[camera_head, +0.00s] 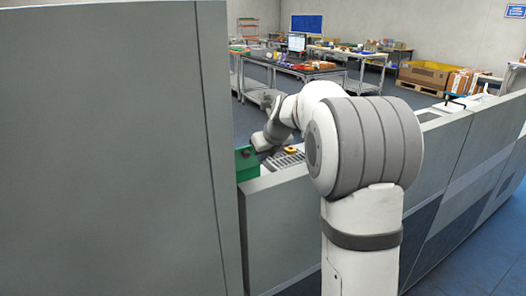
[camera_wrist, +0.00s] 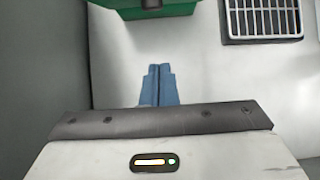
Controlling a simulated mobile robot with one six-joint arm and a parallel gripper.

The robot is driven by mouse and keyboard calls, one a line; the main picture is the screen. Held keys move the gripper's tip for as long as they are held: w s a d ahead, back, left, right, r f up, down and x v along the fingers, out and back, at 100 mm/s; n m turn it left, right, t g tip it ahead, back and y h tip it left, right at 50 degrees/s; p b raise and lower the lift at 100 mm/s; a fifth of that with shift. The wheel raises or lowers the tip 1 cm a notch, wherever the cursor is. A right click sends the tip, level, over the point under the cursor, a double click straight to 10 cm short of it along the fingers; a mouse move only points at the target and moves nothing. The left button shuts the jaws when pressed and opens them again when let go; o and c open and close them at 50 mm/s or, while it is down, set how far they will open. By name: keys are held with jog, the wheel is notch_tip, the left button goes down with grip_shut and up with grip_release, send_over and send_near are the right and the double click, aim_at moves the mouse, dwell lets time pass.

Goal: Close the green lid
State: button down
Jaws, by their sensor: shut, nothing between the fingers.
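In the head view a green box (camera_head: 246,163) stands on the counter, at the edge of the tall grey panel. Its upper edge looks dark, and I cannot tell from here how its lid sits. In the head view my arm hides most of the gripper.
The tall grey panel (camera_head: 110,150) bounds the left side. Bare counter (camera_wrist: 205,75) lies around the fingers.

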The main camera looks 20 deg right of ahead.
aim_at(253, 155)
jog(key=w+f, duration=0.1)
jog(key=w, duration=0.1)
jog(key=w+a+f, duration=0.1)
jog(key=w, duration=0.1)
jog(key=w+a+f+p, duration=0.1)
jog(key=w, duration=0.2)
jog(key=shift+f, duration=0.35)
jog(key=shift+d, duration=0.1)
